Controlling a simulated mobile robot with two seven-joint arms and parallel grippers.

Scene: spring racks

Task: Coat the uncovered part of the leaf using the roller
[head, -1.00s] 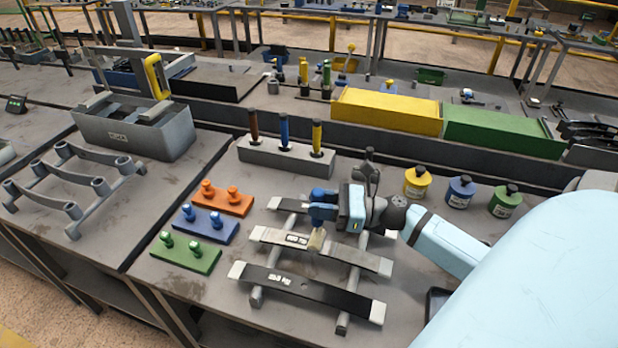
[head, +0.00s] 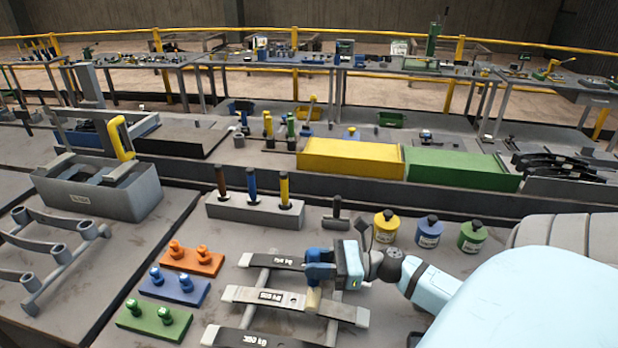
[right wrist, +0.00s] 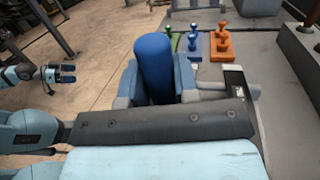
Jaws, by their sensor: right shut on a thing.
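My right gripper (head: 318,268) is shut on the blue handle of the roller (head: 313,299), whose pale head is down at the middle leaf (head: 262,297). I cannot tell whether the head touches the leaf. In the right wrist view the upright blue handle (right wrist: 154,62) stands between the fingers, hiding the head. My left gripper (right wrist: 68,73) hangs apart at the left, open and empty.
Dark leaves lie behind (head: 280,263) and in front (head: 262,341) on the same rack. Orange (head: 196,262), blue and green peg blocks stand left. Yellow (head: 386,227), blue and green pots stand behind right. A grey block (head: 240,213) holds three coloured handles.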

